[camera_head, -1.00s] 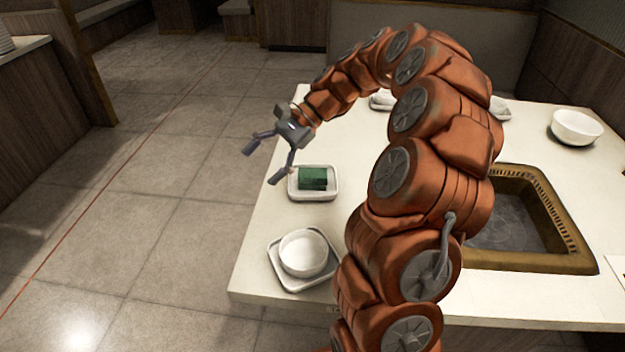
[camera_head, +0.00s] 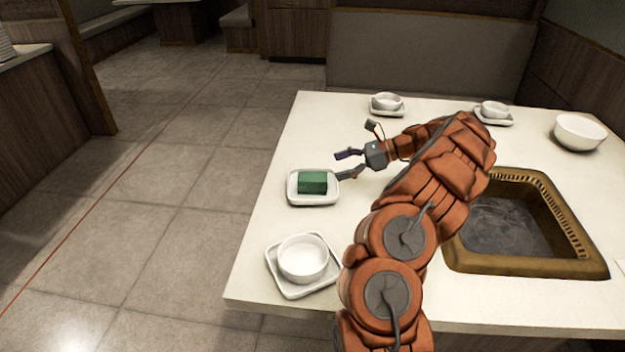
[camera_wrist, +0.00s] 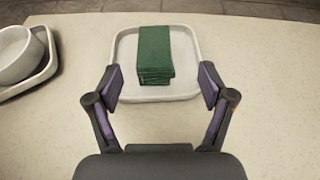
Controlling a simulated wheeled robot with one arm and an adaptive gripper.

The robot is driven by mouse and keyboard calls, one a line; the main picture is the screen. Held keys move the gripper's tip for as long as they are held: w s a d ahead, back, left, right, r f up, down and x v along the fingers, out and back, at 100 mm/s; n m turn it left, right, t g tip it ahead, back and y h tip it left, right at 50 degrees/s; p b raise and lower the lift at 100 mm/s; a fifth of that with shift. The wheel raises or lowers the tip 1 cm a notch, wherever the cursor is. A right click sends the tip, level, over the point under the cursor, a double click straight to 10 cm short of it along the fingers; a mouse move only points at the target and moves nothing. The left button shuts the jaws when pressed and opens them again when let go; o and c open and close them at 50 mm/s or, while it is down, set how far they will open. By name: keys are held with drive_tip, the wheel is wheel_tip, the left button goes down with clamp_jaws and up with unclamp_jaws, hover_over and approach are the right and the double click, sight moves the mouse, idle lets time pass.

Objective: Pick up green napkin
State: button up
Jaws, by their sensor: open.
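The green napkin (camera_head: 312,182) is a folded stack lying on a small white square tray (camera_head: 301,200) near the table's left edge. In the wrist view the napkin (camera_wrist: 154,55) sits straight ahead, between the lines of the two fingers. My gripper (camera_head: 346,165) is open and empty, just to the right of the tray, with its fingers pointing left towards the napkin. In the wrist view the fingertips (camera_wrist: 162,85) stand apart on either side of the tray's near part (camera_wrist: 185,92). The napkin appears untouched.
A white bowl (camera_head: 303,256) on a square plate stands at the table's front left. More small bowls (camera_head: 386,101) (camera_head: 492,109) stand at the back, and a larger bowl (camera_head: 579,131) at the right. A brass-rimmed sunken grill (camera_head: 530,266) lies right of my arm.

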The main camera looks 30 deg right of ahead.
sight(316, 176)
drive_tip(key=shift+s+f+x, duration=0.1)
drive_tip(key=shift+s+x, duration=0.05)
drive_tip(key=shift+x, duration=0.9)
drive_tip(key=shift+s+f+x, duration=0.1)
drive_tip(key=shift+s+x, duration=0.05)
drive_tip(key=shift+x, duration=0.95)
drive_tip(key=shift+s+f+x, duration=0.1)
drive_tip(key=shift+s+x, duration=0.05)
drive_tip(key=shift+x, duration=0.9)
drive_tip(key=shift+a, duration=0.2)
drive_tip(key=c, duration=0.9)
drive_tip(key=shift+r, duration=0.1)
drive_tip(key=shift+r, duration=1.5)
drive_tip(key=shift+s+r, duration=0.15)
drive_tip(key=shift+r, duration=0.15)
drive_tip(key=s+a, duration=0.1)
drive_tip(key=s, duration=0.4)
drive_tip(key=s+a, duration=0.1)
drive_tip(key=s, duration=0.4)
drive_tip(key=s+a+r+b, duration=0.1)
drive_tip(key=s+a, duration=0.1)
drive_tip(key=s, duration=0.3)
drive_tip(key=shift+r, duration=0.15)
